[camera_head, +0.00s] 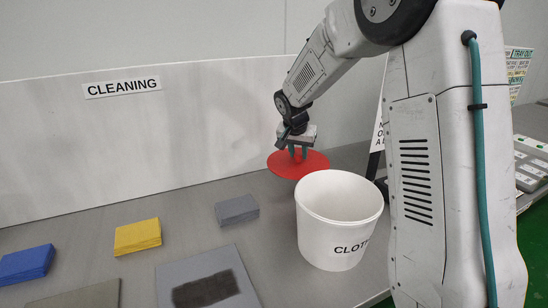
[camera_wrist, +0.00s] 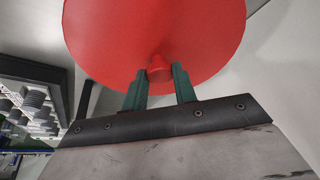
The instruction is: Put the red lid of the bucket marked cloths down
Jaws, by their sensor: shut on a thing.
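The red lid (camera_head: 284,166) is a flat round disc. In the wrist view the red lid (camera_wrist: 150,35) has a small knob, and my gripper (camera_wrist: 160,78) is shut on that knob. In the head view my gripper (camera_head: 297,152) holds the lid behind the bucket, at its upper left. I cannot tell whether the lid touches the table or hangs just above it. The white bucket (camera_head: 335,225) stands upright and open at the top, with black lettering partly showing as "CLOT". The bucket's inside is mostly hidden.
A grey board with a dark patch (camera_head: 205,288) lies in front. A "CLEANING" sign (camera_head: 121,87) is on the back panel.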

